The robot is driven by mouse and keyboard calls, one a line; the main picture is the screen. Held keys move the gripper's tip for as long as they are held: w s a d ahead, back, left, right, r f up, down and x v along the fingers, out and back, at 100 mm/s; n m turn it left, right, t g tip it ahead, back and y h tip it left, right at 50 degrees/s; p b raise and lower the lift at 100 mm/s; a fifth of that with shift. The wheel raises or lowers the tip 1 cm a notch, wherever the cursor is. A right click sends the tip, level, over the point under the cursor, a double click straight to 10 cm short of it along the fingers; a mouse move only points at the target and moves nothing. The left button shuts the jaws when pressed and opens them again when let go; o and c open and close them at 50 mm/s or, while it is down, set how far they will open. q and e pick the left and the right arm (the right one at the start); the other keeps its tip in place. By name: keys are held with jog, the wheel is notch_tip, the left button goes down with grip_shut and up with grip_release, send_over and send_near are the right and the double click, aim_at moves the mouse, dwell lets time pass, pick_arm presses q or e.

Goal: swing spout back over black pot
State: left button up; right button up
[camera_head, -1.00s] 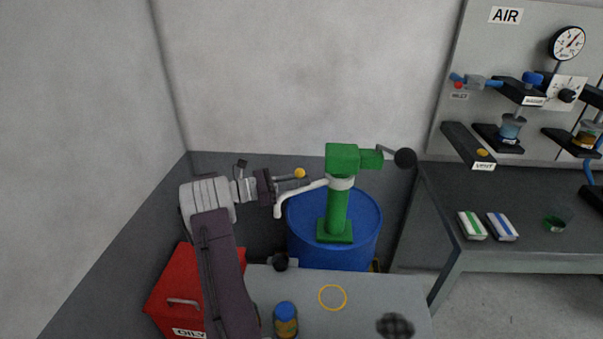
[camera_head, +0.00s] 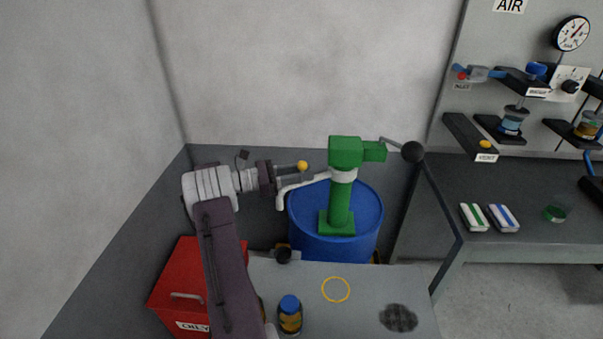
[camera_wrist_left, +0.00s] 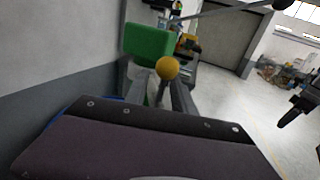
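The white spout (camera_head: 290,188) juts left from the green pump (camera_head: 341,190). Its bent tip is at the left, beyond the drum's edge. A yellow ball knob (camera_head: 302,166) stands above the spout; it also shows in the left wrist view (camera_wrist_left: 167,68). My left gripper (camera_head: 295,169) reaches in from the left at the knob. In the wrist view its grey fingers lie on both sides below the ball, with a gap between them; contact is unclear. A small black round thing (camera_head: 283,256), perhaps the black pot, is below the spout at the table's back edge. My right gripper is not visible.
The pump stands on a blue drum (camera_head: 365,215). Its lever with a black ball (camera_head: 412,152) points right. A red bin (camera_head: 182,275) is at left. The grey table (camera_head: 365,292) holds a blue-lidded jar (camera_head: 290,314), a yellow ring (camera_head: 336,289) and a dark mesh disc (camera_head: 398,318).

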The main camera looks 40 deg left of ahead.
pick_arm(q)
jog(key=v, duration=0.9)
jog(key=shift+s, duration=0.1)
